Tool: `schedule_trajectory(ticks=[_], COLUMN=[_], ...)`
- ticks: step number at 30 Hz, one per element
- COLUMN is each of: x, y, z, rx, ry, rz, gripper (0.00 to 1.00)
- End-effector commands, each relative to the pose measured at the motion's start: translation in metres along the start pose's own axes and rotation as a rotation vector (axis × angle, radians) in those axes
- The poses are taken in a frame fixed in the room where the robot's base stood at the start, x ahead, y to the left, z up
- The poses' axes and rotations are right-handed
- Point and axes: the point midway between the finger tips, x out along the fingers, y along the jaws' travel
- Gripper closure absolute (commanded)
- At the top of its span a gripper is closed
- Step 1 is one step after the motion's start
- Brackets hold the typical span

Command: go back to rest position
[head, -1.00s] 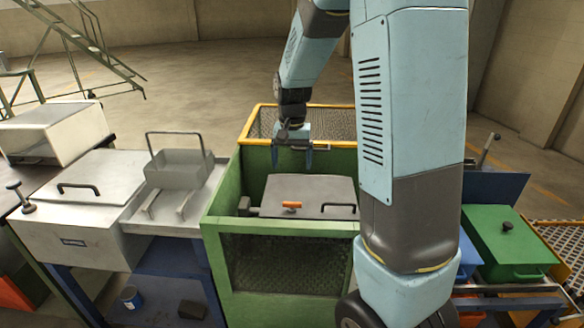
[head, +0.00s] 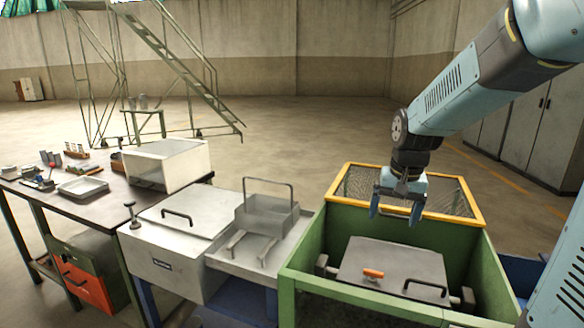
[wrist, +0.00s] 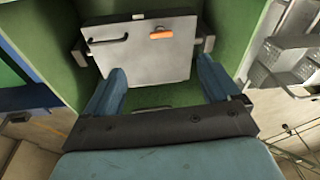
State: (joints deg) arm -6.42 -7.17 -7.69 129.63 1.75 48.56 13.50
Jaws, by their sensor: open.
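My gripper (head: 397,211) hangs from my arm, pointing down above the green bin (head: 300,283). Its two blue fingers are spread apart with nothing between them. In the wrist view my gripper (wrist: 160,88) is also open and empty. A grey lidded box (head: 388,270) with an orange handle (head: 373,273) and a black handle (head: 425,289) sits inside the bin below my gripper. The grey box also shows in the wrist view (wrist: 140,58), beyond the fingertips and apart from them.
A mesh panel with a yellow frame (head: 478,207) stands at the bin's back. Left of the bin are a grey tray with a handled basket (head: 268,217), a white lidded box (head: 165,262) and a dark workbench (head: 105,205). Metal stairs (head: 165,60) stand behind; the floor there is open.

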Motion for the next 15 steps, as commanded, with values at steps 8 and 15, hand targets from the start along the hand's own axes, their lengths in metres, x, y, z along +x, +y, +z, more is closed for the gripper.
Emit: schedule_trajectory(ticks=[8,15], x=[-0.048,-0.078], y=[0.01,0.019], z=[0.044,0.085], rx=[-0.083,-0.156], ry=[0.099,0.185], rz=[-0.03,-0.038], gripper=[0.11,0.11])
